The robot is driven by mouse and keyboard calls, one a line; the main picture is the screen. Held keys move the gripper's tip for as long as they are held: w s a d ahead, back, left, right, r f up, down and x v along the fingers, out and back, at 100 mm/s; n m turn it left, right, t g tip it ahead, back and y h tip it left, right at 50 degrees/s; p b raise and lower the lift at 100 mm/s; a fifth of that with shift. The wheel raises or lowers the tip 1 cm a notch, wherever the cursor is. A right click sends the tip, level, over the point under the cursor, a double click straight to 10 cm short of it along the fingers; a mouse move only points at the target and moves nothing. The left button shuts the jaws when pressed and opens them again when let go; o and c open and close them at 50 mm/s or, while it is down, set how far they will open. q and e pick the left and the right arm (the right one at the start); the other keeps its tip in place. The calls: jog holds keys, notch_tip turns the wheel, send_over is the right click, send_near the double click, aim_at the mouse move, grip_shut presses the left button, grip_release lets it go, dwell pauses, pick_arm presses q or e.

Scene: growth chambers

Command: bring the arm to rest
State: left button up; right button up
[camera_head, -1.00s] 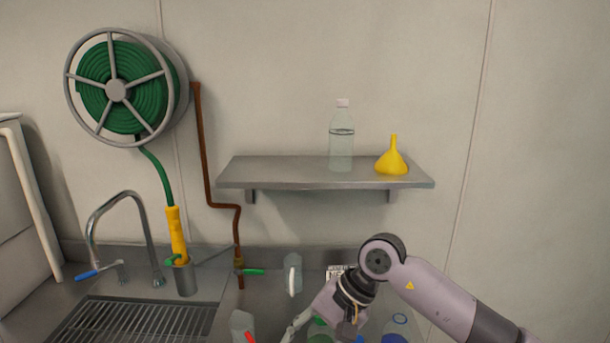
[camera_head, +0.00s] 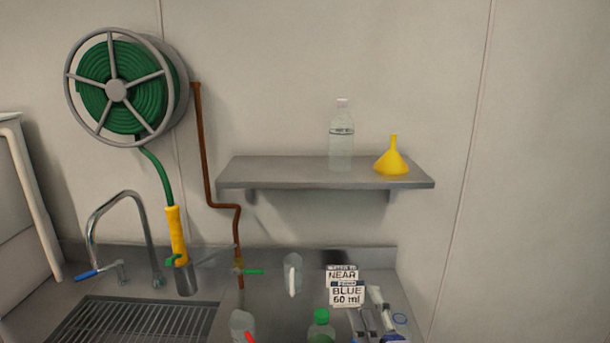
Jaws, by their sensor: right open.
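My right gripper (camera_head: 373,310) shows low at the right of the counter, partly cut off by the bottom edge of the head view. Its fingers are apart and I see nothing between them. My left gripper is not in view.
A green-capped bottle (camera_head: 321,328) and a sign reading "NEAR", "BLUE 60 ml" (camera_head: 345,287) stand just left of my right gripper. A wall shelf (camera_head: 270,173) holds a clear bottle (camera_head: 341,143) and a yellow funnel (camera_head: 392,160). The sink grate (camera_head: 130,322) is left.

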jog(key=s+d+f+m+g+h, duration=0.2)
jog(key=s+d+f+m+g, duration=0.15)
jog(key=f, duration=0.25)
jog(key=s+d+f+m+g+h, duration=0.1)
jog(key=s+d+f+m+g, duration=0.1)
jog(key=f+m, duration=0.25)
jog(key=s+d+f+m+g, duration=0.2)
jog(key=s+f+m+g, duration=0.25)
jog(key=s+f, duration=0.5)
jog(key=s+d+f+m+g, duration=0.1)
jog(key=s+f+m+g, duration=0.35)
jog(key=s, duration=0.85)
notch_tip(320, 180, down, 35)
jog(key=s+n+g+b, duration=0.2)
jog(key=g+b, duration=0.1)
jog(key=b, duration=0.3)
jog(key=s+d+f+b, duration=0.3)
jog(key=s+f+b, duration=0.1)
jog(key=s+f, duration=1.2)
notch_tip(320, 180, down, 2)
jog(key=shift+d+f+n+g, duration=0.2)
jog(key=shift+f+n+g, duration=0.1)
jog(key=shift+g, duration=0.15)
